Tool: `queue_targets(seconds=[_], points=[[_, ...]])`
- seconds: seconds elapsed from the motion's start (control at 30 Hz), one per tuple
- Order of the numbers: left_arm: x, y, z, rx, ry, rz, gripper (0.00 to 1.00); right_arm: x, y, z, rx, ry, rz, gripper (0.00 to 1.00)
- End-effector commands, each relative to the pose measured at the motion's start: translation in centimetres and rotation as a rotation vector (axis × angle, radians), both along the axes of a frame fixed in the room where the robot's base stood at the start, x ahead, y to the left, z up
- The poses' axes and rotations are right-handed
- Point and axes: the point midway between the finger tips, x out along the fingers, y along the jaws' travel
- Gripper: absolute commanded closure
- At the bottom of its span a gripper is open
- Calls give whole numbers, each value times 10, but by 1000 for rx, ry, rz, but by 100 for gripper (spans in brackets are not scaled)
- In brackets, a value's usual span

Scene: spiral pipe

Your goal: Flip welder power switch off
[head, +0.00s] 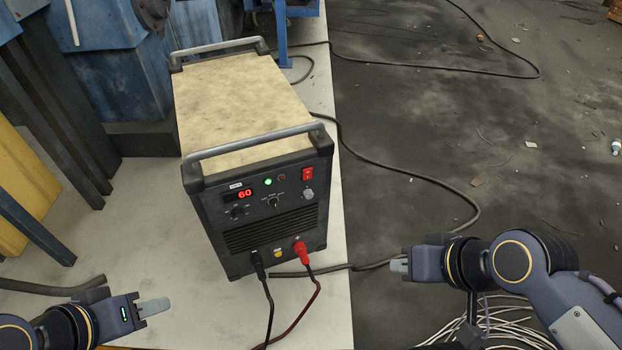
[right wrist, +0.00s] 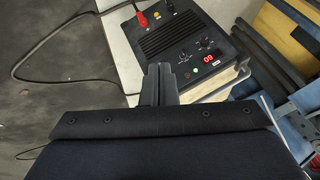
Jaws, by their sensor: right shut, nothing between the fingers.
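The welder (head: 250,95) stands upright on a pale platform, its dark front panel facing me. Its red power switch (head: 308,174) is at the panel's upper right. The display reads 60 and a green light is lit. My right gripper (head: 400,265) is shut and empty, right of and lower than the welder, apart from it. In the right wrist view its fingers (right wrist: 158,80) point toward the welder's panel (right wrist: 185,40), which appears upside down; the switch is not clearly visible there. My left gripper (head: 155,307) is at the lower left, apart from the welder; its finger gap cannot be made out.
A black plug (head: 257,261) and a red plug (head: 301,250) with cables hang from the welder's lower front. A dark cable (head: 440,183) runs across the floor at right. Blue machinery (head: 120,75) stands behind left. Coiled wires (head: 505,320) lie beneath my right arm.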

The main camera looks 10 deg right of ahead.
Motion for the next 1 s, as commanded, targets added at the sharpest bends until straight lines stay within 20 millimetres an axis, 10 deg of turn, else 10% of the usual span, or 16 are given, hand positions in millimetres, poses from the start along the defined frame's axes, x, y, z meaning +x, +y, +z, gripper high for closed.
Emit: queue_targets(seconds=[0.27,0.6,1.0], points=[[0,0,-74,0,0,0,64,80,-2,-74,-153,-287,203,100],[0,0,-204,0,0,0,64,221,10,-197,-915,-900,573,100],[0,0,-272,0,0,0,64,254,51,-229,-1696,-1270,755,100]])
